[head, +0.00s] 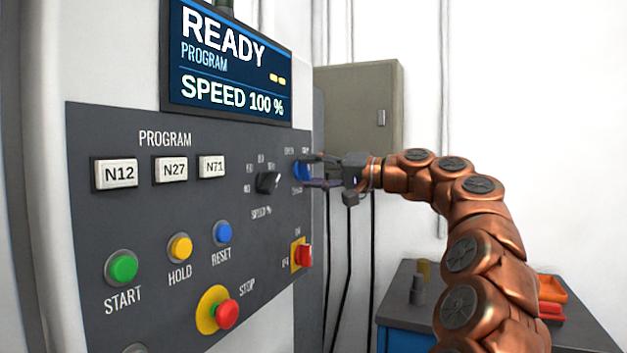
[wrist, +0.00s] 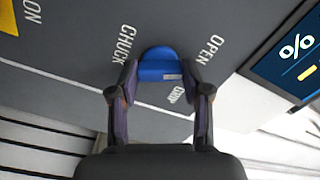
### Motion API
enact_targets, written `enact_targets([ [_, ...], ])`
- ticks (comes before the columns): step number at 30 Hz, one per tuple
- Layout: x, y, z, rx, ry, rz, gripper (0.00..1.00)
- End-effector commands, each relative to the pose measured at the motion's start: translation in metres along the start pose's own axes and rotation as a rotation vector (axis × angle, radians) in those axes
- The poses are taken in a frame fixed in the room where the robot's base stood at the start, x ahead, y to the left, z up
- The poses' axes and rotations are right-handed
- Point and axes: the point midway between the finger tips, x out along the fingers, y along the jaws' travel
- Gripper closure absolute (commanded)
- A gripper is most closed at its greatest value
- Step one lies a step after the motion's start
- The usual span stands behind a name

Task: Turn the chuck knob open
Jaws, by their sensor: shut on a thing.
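The chuck knob (wrist: 158,66) is blue and sits on the dark control panel, between the labels CHUCK and OPEN in the wrist view. Another label, partly hidden, lies beside it and seems to read GRIP. In the head view the knob (head: 300,171) is at the panel's right edge, partly covered by my gripper (head: 318,171). In the wrist view my gripper (wrist: 160,88) has one finger on each side of the knob and is shut on it. A white mark shows on the knob's near edge, on the side toward the GRIP label.
A black speed knob (head: 268,182) is just left of the chuck knob. A red switch on a yellow plate (head: 304,255) is below. A red stop button (head: 227,314) is lower left.

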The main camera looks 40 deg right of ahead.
Motion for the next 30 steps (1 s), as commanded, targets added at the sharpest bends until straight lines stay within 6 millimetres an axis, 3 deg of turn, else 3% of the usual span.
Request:
enact_targets([
  [20,0.0008,0.0019,0.0012,-0.055,-0.005,0.003,0.87],
  [21,0.0008,0.0020,0.0012,-0.055,-0.005,0.003,0.50],
  [27,0.0006,0.0011,0.0009,-0.055,-0.003,0.002,0.29],
  [30,0.0005,0.0008,0.0008,-0.055,-0.003,0.001,0.27],
])
